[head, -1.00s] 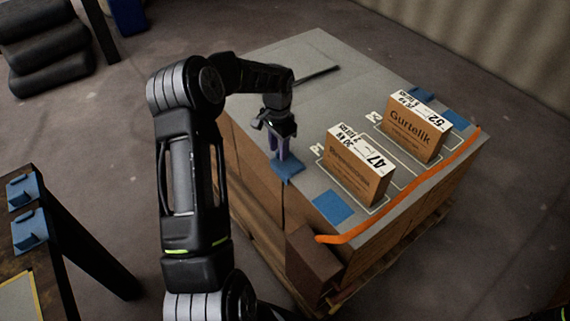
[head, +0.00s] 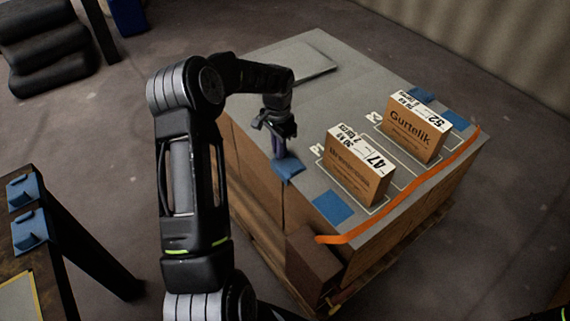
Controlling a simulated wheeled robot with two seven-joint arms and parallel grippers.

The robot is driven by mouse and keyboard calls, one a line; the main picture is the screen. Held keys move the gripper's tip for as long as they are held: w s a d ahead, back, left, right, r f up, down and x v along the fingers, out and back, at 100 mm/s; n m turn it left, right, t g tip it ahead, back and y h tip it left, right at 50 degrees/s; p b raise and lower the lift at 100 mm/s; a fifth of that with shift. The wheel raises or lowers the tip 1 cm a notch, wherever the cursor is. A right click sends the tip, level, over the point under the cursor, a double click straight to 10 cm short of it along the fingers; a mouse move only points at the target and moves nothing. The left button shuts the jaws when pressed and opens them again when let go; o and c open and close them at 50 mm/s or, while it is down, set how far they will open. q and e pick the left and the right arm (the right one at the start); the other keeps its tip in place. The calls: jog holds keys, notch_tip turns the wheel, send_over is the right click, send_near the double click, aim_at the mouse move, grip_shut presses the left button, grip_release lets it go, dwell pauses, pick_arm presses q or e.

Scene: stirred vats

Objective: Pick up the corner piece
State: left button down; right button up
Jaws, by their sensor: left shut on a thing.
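A blue corner piece (head: 288,169) is at the left edge of the grey top of the large stack. My left gripper (head: 279,153) points down over it and is shut on it. The fingertips hide part of the piece, and I cannot tell whether it is lifted clear of the top. Two more blue pieces, an upper one (head: 24,191) and a lower one (head: 31,229), lie on a dark table at the left. My right gripper is not in view.
The grey top (head: 357,95) carries a box marked 47 (head: 358,173) and a box marked 52 (head: 414,134). Flat blue patches (head: 330,208) lie near its edges. An orange strap (head: 405,200) runs along the front right edge. A brown block (head: 312,262) juts out at the front corner.

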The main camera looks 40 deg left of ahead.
pick_arm(q)
jog(key=shift+r, duration=0.15)
